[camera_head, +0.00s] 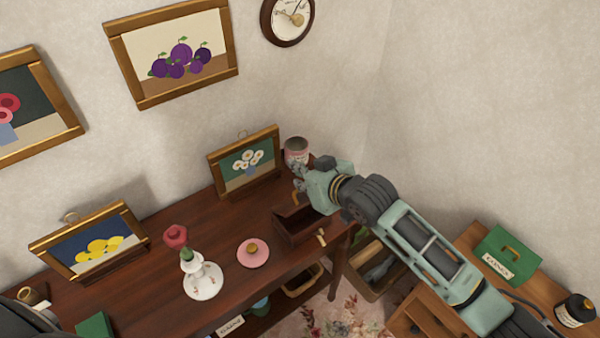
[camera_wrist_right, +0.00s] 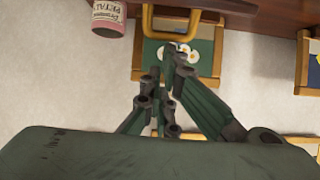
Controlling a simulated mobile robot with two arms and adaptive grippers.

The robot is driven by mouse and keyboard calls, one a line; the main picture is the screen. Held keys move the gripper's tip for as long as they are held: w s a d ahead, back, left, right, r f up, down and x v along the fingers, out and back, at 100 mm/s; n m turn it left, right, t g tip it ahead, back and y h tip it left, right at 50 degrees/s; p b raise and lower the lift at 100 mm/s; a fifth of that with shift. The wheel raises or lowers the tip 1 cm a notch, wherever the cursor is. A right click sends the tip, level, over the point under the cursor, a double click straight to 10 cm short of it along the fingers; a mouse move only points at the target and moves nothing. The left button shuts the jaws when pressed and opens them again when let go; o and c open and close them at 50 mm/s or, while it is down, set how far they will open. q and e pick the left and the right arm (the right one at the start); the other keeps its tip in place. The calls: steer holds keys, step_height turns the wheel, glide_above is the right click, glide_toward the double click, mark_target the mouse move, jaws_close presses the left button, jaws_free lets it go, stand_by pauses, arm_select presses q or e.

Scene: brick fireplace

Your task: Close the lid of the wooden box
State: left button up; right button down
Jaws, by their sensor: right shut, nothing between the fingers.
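The small dark wooden box (camera_head: 298,232) stands on the brown table near its right end. Its top looks open, with a pale wooden knob (camera_head: 321,238) at its front. My right gripper (camera_head: 297,172) reaches in from the right, over the back of the box. Its fingers are shut and empty. The gripper and wrist cover much of the box's back, so the lid is not clearly visible. In the right wrist view, a yellow arched handle (camera_wrist_right: 148,22) shows just beyond the shut fingers (camera_wrist_right: 165,92); I cannot tell whether they touch. My left gripper is not in view.
A pink-labelled can (camera_head: 296,150) and a framed flower picture (camera_head: 216,176) stand behind the box. A side table with a green box (camera_head: 508,252) is at the right.

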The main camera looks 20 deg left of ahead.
steer(key=shift+s+d+f+b, duration=0.2)
steer(key=shift+s+d+b, duration=0.05)
steer(key=shift+d+b, duration=0.05)
steer(key=shift+d+y, duration=0.1)
steer(key=shift+y, duration=0.2)
steer(key=shift+s+d+f+t+b, duration=0.2)
steer(key=shift+t+b, duration=0.2)
steer(key=shift+b, duration=0.1)
steer(key=s+d+f+t+y+b, duration=0.2)
steer(key=s+d+f+y+b, duration=0.1)
steer(key=b, duration=0.3)
steer(key=shift+s+d+f+b, duration=0.4)
steer(key=shift+d+f, duration=0.35)
steer(key=shift+d, duration=0.15)
steer(key=shift+f, duration=0.1)
